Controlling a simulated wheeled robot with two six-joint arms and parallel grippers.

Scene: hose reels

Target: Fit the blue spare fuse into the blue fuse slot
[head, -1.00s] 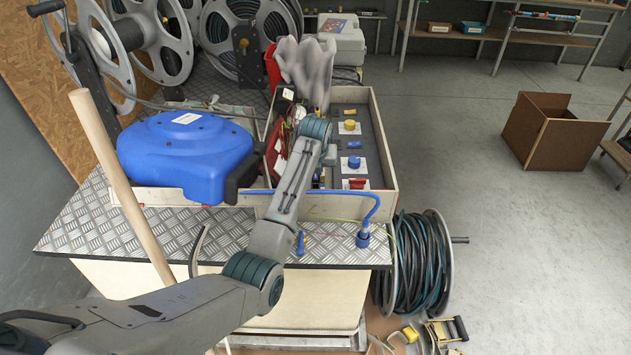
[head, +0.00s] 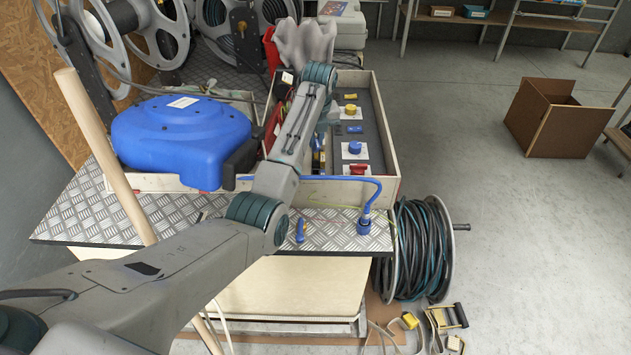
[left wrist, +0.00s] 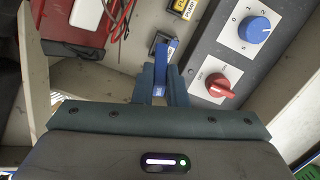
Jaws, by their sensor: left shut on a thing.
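My left gripper (left wrist: 160,88) is shut on the blue spare fuse (left wrist: 159,66), which sticks out past the fingertips in the left wrist view. In the head view my left arm reaches over the open control box (head: 388,125), and the gripper (head: 321,130) is low inside it, left of the knob panel. The arm partly hides the fuse there. My right gripper is not in view.
A red knob (left wrist: 218,86) stands close to the right of my gripper, with the box wall beyond it. A blue case (head: 180,135) and wooden pole (head: 110,165) are left of my arm.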

